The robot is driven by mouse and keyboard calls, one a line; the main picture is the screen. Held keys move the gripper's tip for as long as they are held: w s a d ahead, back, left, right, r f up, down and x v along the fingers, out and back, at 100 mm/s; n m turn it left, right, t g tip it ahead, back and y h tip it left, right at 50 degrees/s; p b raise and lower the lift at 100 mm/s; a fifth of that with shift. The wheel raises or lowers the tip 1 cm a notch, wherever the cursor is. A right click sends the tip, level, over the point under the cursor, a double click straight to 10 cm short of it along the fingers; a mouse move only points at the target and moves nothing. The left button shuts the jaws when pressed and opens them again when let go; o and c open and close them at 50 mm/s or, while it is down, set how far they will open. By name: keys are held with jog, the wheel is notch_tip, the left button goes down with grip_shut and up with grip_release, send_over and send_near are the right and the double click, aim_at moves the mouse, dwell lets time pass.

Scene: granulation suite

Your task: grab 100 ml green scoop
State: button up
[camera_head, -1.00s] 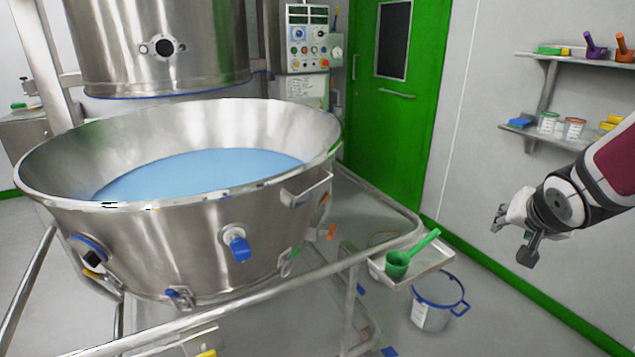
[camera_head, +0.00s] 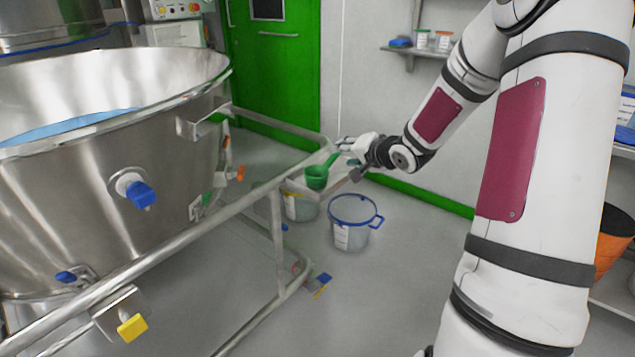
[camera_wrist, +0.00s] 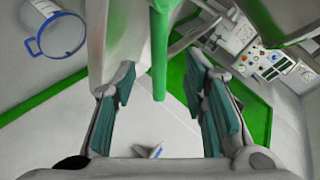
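The green scoop (camera_head: 316,178) lies on a small metal tray (camera_head: 345,181) at the end of the steel frame, its handle slanting up to the right. My gripper (camera_head: 345,150) is at the handle's upper end in the head view. In the wrist view, my gripper (camera_wrist: 159,75) is open, with teal pads apart. The green handle (camera_wrist: 158,50) reaches down between the fingertips with a gap on each side. The scoop's cup is not clear in the wrist view. No volume marking is readable.
The steel bowl (camera_head: 100,95) with blue contents fills the left. Its frame rail (camera_head: 190,240) runs up to the tray. A blue-rimmed clear bucket (camera_head: 352,232) stands on the floor below. A wall shelf (camera_head: 415,52) holds jars.

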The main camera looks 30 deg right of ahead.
aim_at(337, 157)
jog(key=shift+b+x, duration=0.3)
jog(key=shift+x, duration=0.7)
jog(key=b+x, duration=0.1)
jog(key=x, duration=0.1)
jog(key=b+x, duration=0.1)
jog(key=shift+w+f+b, duration=0.2)
jog(key=shift+f+b, duration=0.15)
jog(key=shift+f, duration=0.05)
jog(key=shift+w+f, duration=0.15)
jog(key=shift+w, duration=0.4)
jog(key=shift+c, duration=0.6)
grip_shut()
